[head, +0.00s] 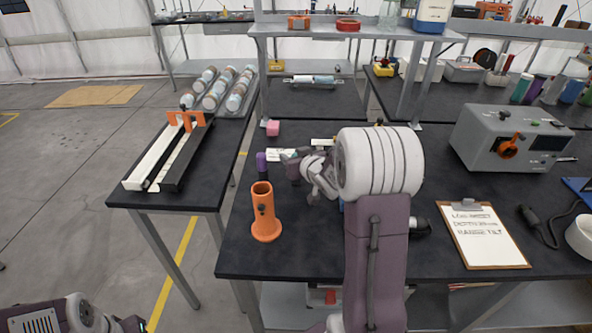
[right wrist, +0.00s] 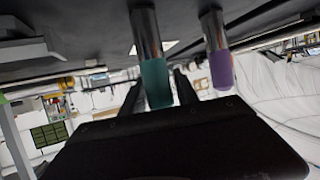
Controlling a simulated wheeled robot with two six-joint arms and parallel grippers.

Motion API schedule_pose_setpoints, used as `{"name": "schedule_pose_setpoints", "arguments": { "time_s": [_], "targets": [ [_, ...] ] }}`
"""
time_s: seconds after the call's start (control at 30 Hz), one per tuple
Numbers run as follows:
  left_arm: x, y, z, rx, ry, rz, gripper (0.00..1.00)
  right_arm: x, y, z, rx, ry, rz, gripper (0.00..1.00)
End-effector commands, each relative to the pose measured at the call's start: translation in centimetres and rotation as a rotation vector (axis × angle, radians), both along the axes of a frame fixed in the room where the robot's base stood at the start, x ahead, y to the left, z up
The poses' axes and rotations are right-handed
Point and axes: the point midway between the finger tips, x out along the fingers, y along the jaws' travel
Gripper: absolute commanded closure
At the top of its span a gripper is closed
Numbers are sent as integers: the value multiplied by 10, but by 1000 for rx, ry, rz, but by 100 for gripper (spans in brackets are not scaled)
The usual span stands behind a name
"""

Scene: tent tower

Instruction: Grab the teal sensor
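In the right wrist view, the teal sensor (right wrist: 154,80) is a cylinder with a shiny metal upper part. My right gripper (right wrist: 158,88) has its two dark fingers apart, one on either side of the teal end in the picture; I cannot tell whether either touches it. A similar purple sensor (right wrist: 221,68) is to the right. In the head view, my right gripper (head: 291,166) is over the table beside the purple sensor (head: 261,161), and the teal sensor is not discernible behind it. My left arm shows at the lower left, its fingertips not clear.
An orange holder (head: 264,212) stands near the front left of the dark table (head: 290,262). A clipboard (head: 482,236), a grey instrument box (head: 510,138) and a dark cabled device (head: 538,226) occupy the right. A shelf (head: 340,32) overhangs the back.

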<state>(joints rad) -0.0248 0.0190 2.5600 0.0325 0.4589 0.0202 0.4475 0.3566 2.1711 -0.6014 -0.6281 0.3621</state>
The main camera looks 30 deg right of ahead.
Motion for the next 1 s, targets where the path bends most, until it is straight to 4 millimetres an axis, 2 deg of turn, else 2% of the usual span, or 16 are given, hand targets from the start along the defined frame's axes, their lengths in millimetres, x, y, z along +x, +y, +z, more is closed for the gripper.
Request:
{"name": "schedule_pose_setpoints", "arguments": {
  "time_s": [0.03, 0.1, 0.47, 0.57, 0.73, 1.0],
  "targets": [
    [0, 0, 0, 0, 0, 0, 64, 0, 0, 0, 0, 0, 0, 81],
    [0, 0, 0, 0, 0, 0, 64, 0, 0, 0, 0, 0, 0, 100],
    [0, 0, 2, 0, 0, 0, 64, 0, 0, 4, 0, 0, 0, 100],
    [0, 0, 8, 0, 0, 0, 64, 0, 0, 16, 0, -1, 1, 100],
    [0, 0, 23, 0, 0, 0, 64, 0, 0, 49, -1, -4, 1, 100],
    [0, 0, 60, 0, 0, 0, 64, -22, -63, 87, 0, -1, -5, 100]
  ]
}}
